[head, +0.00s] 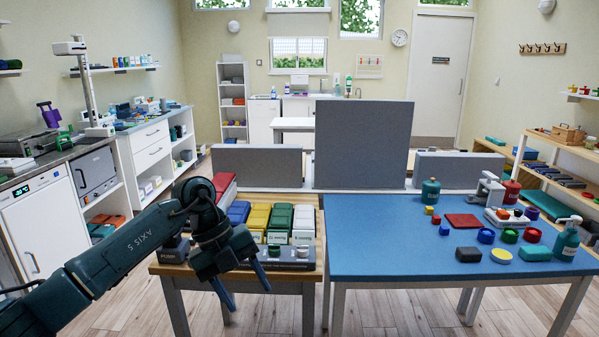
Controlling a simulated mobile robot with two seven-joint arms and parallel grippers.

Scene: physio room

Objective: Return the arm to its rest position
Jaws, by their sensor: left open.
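My left arm comes in from the lower left and reaches over the left part of the wooden table (310,228). Its gripper (247,288) points down at the table's front edge, with its two blue fingers spread apart and nothing between them. The gripper and wrist hide part of the table and part of the row of boxes behind. My right arm and gripper do not show.
Coloured boxes, including a yellow one (257,218) and a green one (281,219), stand close behind the gripper. The blue table (385,255) holds a teal pump bottle (567,238), a red pad (463,220) and several small items. Grey panels (362,145) stand behind.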

